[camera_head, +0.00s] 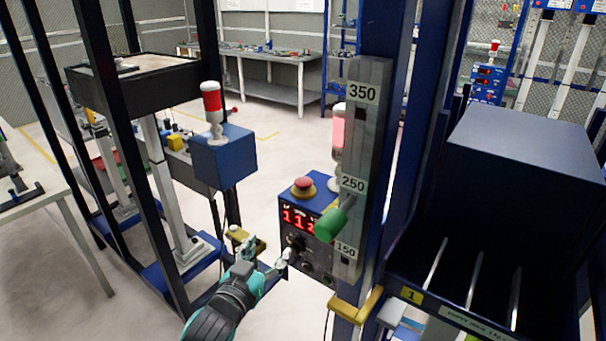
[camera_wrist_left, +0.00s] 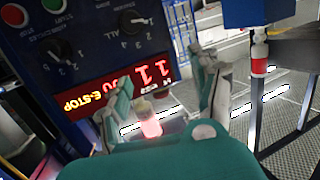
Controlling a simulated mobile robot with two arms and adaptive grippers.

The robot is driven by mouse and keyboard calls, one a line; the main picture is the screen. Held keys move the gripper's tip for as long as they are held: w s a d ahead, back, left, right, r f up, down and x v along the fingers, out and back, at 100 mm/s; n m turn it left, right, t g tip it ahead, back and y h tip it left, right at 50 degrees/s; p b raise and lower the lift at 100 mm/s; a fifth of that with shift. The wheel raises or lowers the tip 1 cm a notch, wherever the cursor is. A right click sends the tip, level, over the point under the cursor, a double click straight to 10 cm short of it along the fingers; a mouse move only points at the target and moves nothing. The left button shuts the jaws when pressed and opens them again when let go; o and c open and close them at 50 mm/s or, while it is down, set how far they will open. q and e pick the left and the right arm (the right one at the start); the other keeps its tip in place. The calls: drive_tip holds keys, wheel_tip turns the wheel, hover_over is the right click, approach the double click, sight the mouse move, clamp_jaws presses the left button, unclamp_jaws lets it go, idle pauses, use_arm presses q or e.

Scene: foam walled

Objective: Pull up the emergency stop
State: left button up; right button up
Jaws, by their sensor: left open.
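The emergency stop (camera_head: 304,186) is a red mushroom button on a yellow base. It sits on top of the blue control box (camera_head: 318,203) in the middle of the head view. The lit red display (camera_wrist_left: 92,104) reads E-STOP. My right gripper is not in view.
A grey scaled post (camera_head: 368,120) with a green handle (camera_head: 330,225) stands just right of the button, partly before the box. A lit lamp (camera_head: 337,130) rises behind it. Another blue box (camera_head: 224,158) with a red lamp stands left. Knobs (camera_wrist_left: 62,52) cover the panel.

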use_arm(q)
drive_tip(key=t+h, duration=0.1)
approach(300, 186)
drive_tip(key=p+x, duration=0.4)
drive_tip(key=x, duration=0.7)
drive_tip(key=shift+w+r+p, duration=0.1)
drive_tip(key=shift+r+p, duration=0.05)
drive_tip(key=shift+p, duration=0.15)
drive_tip(key=shift+w+d, duration=0.25)
drive_tip(key=shift+w, duration=0.15)
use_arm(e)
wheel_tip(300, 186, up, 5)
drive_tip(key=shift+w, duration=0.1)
use_arm(q)
drive_tip(key=shift+c, duration=0.5)
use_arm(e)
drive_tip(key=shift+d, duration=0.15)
use_arm(q)
clamp_jaws()
